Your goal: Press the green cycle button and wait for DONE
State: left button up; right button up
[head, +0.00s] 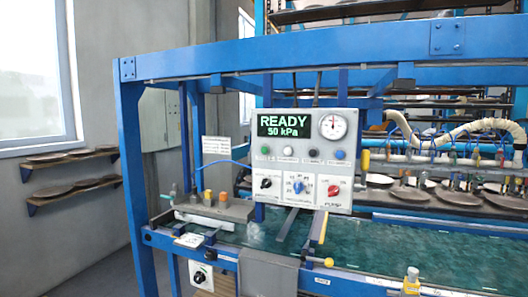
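The control panel (276,170) hangs on the blue frame in the middle of the head view. Its dark display (285,126) reads "READY" and "50 kPa" in green letters. The green button (265,151) is the leftmost in a row below the display. Beside it are a white button (288,152), a black button (313,153) and a blue button (340,155). A round gauge (332,125) sits right of the display. Neither of my grippers is in view, and nothing covers the green button.
A blue frame beam (300,45) crosses above the panel. Below are knobs with black (266,183), blue (306,190) and red (334,191) handles. A green bed (390,250) lies under the panel. Wall shelves (75,155) hold dark plates at left.

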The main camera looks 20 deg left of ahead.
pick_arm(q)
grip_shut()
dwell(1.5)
